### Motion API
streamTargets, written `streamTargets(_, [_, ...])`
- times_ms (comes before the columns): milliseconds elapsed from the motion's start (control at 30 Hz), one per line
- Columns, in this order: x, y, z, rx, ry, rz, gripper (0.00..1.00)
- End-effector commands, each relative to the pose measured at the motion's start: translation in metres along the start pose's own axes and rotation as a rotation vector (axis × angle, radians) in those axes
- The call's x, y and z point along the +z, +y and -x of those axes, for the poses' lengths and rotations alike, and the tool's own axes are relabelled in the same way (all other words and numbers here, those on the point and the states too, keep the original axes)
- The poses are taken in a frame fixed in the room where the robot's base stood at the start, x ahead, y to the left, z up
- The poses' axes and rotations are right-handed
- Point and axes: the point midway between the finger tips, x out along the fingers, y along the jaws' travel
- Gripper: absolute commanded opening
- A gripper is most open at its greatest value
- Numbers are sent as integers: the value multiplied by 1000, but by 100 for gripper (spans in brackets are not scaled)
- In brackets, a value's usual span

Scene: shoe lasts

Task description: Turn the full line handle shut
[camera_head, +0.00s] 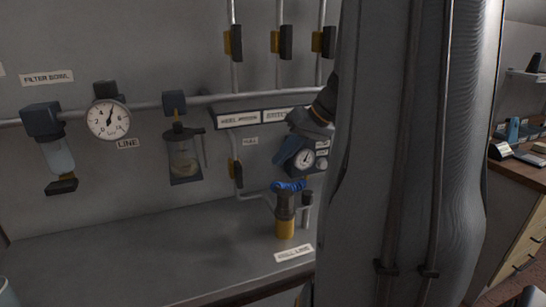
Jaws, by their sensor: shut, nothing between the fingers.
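A valve with a blue ridged handle (288,186) stands on the bench near its front edge. Its body is dark with a brass-coloured lower part (285,228). A white label (294,253) lies in front of it, its small lettering hard to read. My gripper (284,160) reaches out from behind my large grey arm link, above the valve handle. Its blue-tipped end points down and left, apart from the handle. It is shut with nothing in it. My arm link hides what lies right of the valve.
A gauge box (305,158) sits on the wall behind the gripper. A horizontal pipe (250,98) carries a round gauge (108,119), a filter bowl (57,152) and an oiler cup (183,155). The bench (150,245) left of the valve is clear.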

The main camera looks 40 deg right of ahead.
Motion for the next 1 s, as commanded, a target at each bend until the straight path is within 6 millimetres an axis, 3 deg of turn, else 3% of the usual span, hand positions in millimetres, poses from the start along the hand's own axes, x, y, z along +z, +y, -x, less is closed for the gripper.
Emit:
streamTargets(400, [1,-2,-82,-3,-6,-1,0])
streamTargets(600, [0,-30,-91,-2,-4,3,0])
streamTargets(1000, [0,-37,-97,0,-2,1,0])
